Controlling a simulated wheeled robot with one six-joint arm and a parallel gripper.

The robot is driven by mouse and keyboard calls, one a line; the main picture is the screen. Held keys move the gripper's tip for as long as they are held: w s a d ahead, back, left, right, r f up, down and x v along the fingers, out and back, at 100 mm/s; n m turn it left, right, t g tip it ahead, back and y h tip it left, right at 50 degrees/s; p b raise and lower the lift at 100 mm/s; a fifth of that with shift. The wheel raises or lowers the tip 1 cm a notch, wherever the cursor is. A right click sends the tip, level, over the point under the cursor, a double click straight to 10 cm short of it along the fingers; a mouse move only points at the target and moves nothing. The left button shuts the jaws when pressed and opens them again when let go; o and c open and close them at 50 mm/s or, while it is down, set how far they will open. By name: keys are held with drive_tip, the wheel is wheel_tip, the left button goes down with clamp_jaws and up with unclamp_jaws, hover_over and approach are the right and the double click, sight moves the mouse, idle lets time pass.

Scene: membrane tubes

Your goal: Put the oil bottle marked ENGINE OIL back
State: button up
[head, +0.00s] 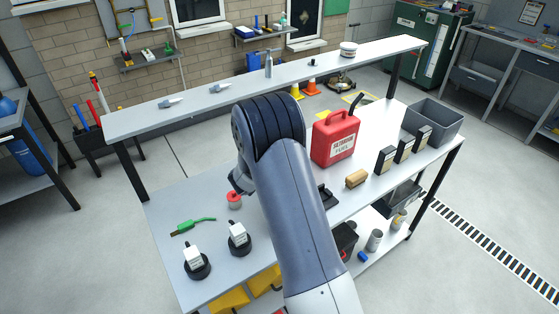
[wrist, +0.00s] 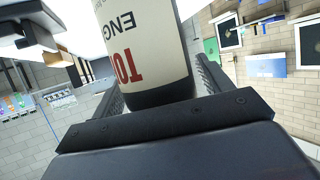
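In the wrist view, a dark bottle (wrist: 160,93) with a cream label fills the space between the two fingers of my gripper (wrist: 157,78). Its label shows "ENG" in black and part of a word in red; the rest is cut off. The fingers lie against both sides, and my gripper is shut on it. In the head view my arm hides the held bottle and most of the gripper, above the middle of the bench (head: 165,212).
A red fuel can (head: 335,138), a tan block (head: 356,178) and a grey bin (head: 434,122) stand right of my arm. Two white items on black discs (head: 197,262), (head: 239,238), a green tool (head: 192,225) and a red-topped item (head: 234,200) are left. A raised shelf (head: 320,72) runs behind.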

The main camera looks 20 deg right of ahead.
drive_tip(key=shift+o, duration=0.5)
drive_tip(key=shift+r, duration=0.1)
drive_tip(key=b+v, duration=0.1)
drive_tip(key=v, duration=1.1)
drive_tip(key=shift+c, duration=0.5)
